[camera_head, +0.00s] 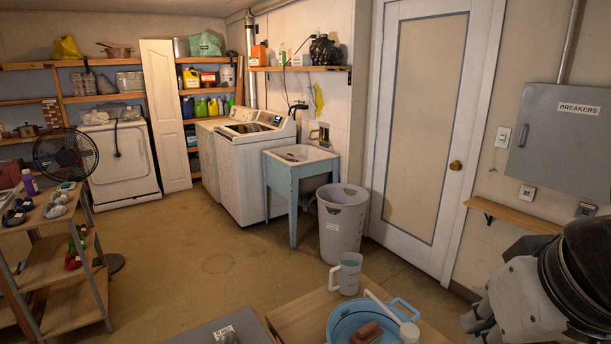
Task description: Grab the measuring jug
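The measuring jug (346,272) is a pale, translucent upright jug with its handle on the left. It stands near the far edge of a wooden tabletop (293,318) at the bottom centre. My arm shows at the lower right, black and light grey. What looks like my gripper (479,320) is at its lower left end, to the right of the jug and clearly apart from it. The gripper is partly cut off by the bottom edge, and its opening cannot be made out.
A blue basin (334,329) with a brown block (367,332) and a white-handled tool (392,314) stands right in front of the jug. A grey laundry basket (342,220) stands on the floor behind. A shelf rack (62,262) is at left. Open floor (190,255) lies between.

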